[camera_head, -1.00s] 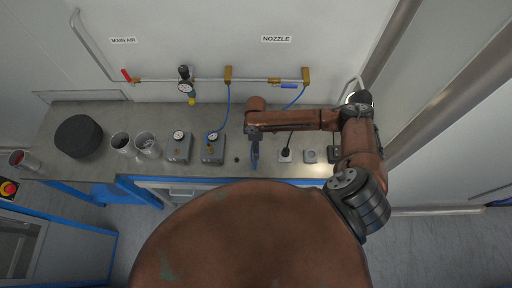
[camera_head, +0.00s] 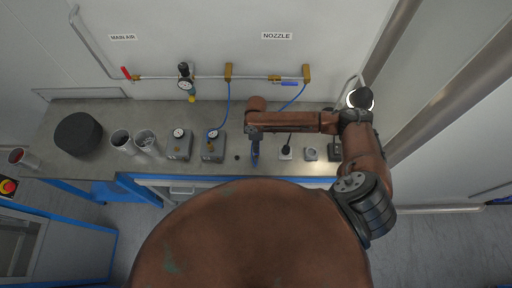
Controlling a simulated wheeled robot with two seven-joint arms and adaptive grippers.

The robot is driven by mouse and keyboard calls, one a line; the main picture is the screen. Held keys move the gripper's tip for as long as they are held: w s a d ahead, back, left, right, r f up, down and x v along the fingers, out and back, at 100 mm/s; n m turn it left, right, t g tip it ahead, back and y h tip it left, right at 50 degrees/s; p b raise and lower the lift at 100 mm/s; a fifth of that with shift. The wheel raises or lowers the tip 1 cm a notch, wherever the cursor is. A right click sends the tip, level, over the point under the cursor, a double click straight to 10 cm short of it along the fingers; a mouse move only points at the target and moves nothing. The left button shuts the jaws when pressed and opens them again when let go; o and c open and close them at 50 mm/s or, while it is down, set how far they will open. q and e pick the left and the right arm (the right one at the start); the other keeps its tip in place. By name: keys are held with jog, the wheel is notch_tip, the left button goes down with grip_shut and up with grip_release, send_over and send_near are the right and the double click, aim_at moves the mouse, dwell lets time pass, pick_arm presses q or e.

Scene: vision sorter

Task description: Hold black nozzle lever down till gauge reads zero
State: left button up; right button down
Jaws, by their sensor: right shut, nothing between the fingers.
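A thin black lever (camera_head: 289,140) stands tilted on a small pale base (camera_head: 285,154) on the bench; I cannot tell whether it is the nozzle lever. My right gripper (camera_head: 255,162) points down over the bench just left of that lever, apart from it. It is shut and empty. Small round gauges sit on two grey boxes, the left box (camera_head: 179,150) and the right box (camera_head: 213,151). Another gauge (camera_head: 184,86) is on the wall regulator. The needles are too small to read. My left gripper is not in view.
The NOZZLE sign (camera_head: 277,36) is on the wall above a pipe with a blue valve handle (camera_head: 290,84). A red handle (camera_head: 126,73) is under the MAIN AIR sign. Cups (camera_head: 122,142) and a black round object (camera_head: 77,134) stand left. A grey knob (camera_head: 311,154) is right of the lever.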

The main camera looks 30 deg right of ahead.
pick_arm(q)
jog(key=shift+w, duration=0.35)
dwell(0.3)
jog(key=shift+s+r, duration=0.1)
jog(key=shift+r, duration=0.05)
pick_arm(e)
jog(key=shift+r, duration=0.1)
dwell(4.7)
pick_arm(q)
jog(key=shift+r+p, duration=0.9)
jog(key=shift+p, duration=0.15)
pick_arm(e)
jog(key=shift+r, duration=0.7)
